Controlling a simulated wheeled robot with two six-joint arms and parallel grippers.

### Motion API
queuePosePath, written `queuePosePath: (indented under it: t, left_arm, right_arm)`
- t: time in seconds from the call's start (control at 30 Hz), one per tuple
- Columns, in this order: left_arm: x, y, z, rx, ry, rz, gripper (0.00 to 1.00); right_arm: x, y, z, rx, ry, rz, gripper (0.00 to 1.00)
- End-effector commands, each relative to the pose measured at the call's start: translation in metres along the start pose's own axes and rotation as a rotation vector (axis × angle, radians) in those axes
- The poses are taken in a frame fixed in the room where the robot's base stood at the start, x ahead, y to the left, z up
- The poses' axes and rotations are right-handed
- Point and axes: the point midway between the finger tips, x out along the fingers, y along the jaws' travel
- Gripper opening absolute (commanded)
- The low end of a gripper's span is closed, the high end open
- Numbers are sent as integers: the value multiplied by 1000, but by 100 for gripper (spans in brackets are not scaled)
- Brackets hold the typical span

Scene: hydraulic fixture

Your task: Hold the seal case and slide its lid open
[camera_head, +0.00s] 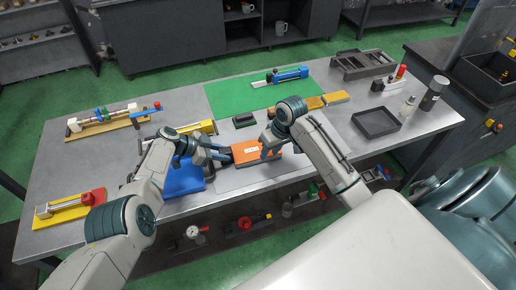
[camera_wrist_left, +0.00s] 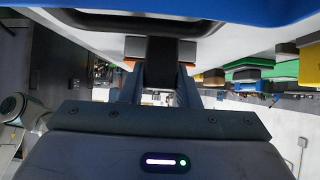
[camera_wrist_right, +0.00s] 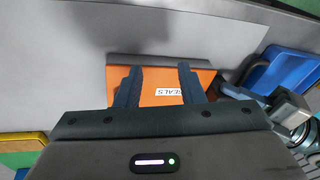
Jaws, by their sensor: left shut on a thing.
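The seal case has an orange top (camera_head: 247,152) with a white label. It lies on a grey mat near the table's front edge. The top also shows in the right wrist view (camera_wrist_right: 158,97), where the label reads SEALS, with a grey strip along one edge. My left gripper (camera_head: 227,156) is at the case's left end, shut on a black part (camera_wrist_left: 161,55) of it. My right gripper (camera_head: 268,150) is above the case's right part. In the right wrist view its fingers (camera_wrist_right: 158,85) are apart over the orange top, with nothing gripped between them.
A blue tray (camera_head: 183,182) sits just left of the case. A small dark block (camera_head: 243,120) and a yellow-based fixture (camera_head: 325,101) lie behind it. A dark empty tray (camera_head: 376,123) is at the right. The grey mat (camera_head: 262,173) is bare in front of the case.

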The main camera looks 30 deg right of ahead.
Motion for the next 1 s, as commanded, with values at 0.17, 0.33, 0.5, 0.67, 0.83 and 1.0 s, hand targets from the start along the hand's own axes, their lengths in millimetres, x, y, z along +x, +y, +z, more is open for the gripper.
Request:
queuePosePath:
  t: [0.17, 0.33, 0.5, 0.67, 0.83, 1.0]
  left_arm:
    - [0, 0, -1, 1, 1, 0, 0]
    - [0, 0, -1, 1, 1, 0, 0]
    - [0, 0, -1, 1, 1, 0, 0]
    - [0, 0, -1, 1, 1, 0, 0]
    - [0, 0, -1, 1, 1, 0, 0]
    - [0, 0, -1, 1, 1, 0, 0]
  right_arm:
    - [-30, 23, -29, 163, 96, 175, 35]
    - [-44, 33, -39, 238, 143, 245, 35]
    - [-35, 37, -41, 251, 147, 254, 35]
    - [-15, 42, -43, 250, 146, 253, 35]
    - [5, 48, -46, 249, 146, 252, 35]
    - [17, 51, -47, 248, 147, 253, 35]
